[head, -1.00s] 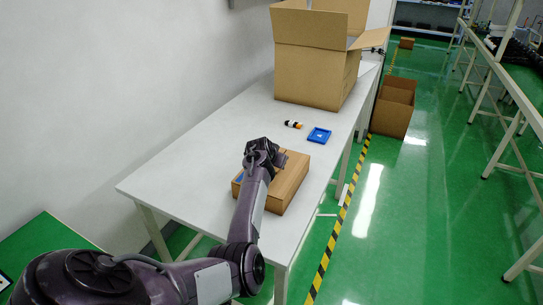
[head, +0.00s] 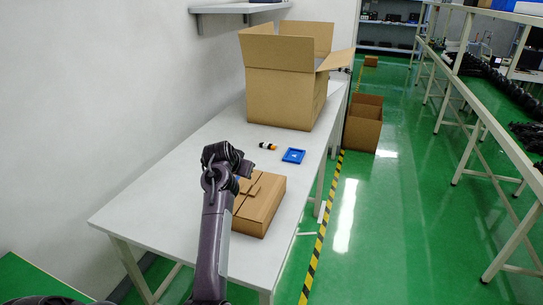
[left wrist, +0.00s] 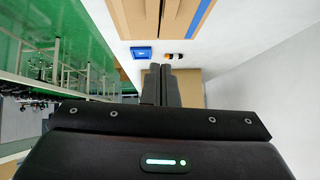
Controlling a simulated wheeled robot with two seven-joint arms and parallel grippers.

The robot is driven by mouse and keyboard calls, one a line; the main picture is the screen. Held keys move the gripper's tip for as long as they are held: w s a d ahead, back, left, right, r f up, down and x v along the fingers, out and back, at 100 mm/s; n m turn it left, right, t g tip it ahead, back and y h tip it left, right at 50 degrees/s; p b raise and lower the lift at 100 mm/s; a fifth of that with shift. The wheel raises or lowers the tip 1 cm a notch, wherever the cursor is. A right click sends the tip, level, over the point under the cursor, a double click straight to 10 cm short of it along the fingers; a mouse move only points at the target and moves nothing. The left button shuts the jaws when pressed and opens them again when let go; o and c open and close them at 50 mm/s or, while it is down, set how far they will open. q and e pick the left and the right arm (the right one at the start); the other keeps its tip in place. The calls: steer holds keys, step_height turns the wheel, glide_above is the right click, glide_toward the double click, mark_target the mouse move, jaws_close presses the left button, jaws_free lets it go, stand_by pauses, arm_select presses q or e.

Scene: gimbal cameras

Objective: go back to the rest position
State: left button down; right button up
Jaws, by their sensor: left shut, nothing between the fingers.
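My left gripper (head: 246,168) is above the white table (head: 150,190), over the back left part of a small closed cardboard box (head: 264,205). In the left wrist view the two fingers (left wrist: 160,72) are together with nothing between them. My left arm comes up from the bottom of the head view and hides part of the table and the box's left side. My right gripper shows in neither view.
A blue tray (head: 293,156) and a small black and orange object (head: 268,146) lie beyond the small box. A large open cardboard box (head: 282,95) stands at the table's far end. Another open box (head: 364,124) stands on the green floor. A shelf (head: 235,9) is on the wall.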

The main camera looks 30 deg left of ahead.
arm_select(q)
steer(key=s+d+f+m+g+h, duration=0.1)
steer(key=s+d+f+g, duration=0.15)
steer(key=s+d, duration=0.75)
steer(key=s+d+f+m+g+h, duration=0.15)
steer(key=s+d+f, duration=0.25)
steer(key=s+d, duration=0.65)
steer(key=s+d+f+m+g+h, duration=0.15)
steer(key=s+d+f, duration=0.25)
steer(key=s+d, duration=0.65)
steer(key=s+a+f+b, duration=0.1)
steer(key=s+f+b, duration=0.15)
steer(key=f, duration=3.15)
steer(key=s+a+f+g, duration=0.1)
steer(key=s+a+f, duration=0.1)
steer(key=s+f, duration=0.6)
steer(key=s+a+f+g+y, duration=0.1)
steer(key=s+f, duration=0.8)
steer(key=s, duration=0.2)
steer(key=shift+a+m+b, duration=0.3)
steer(key=shift+a+b, duration=0.05)
steer(key=shift+b, duration=0.05)
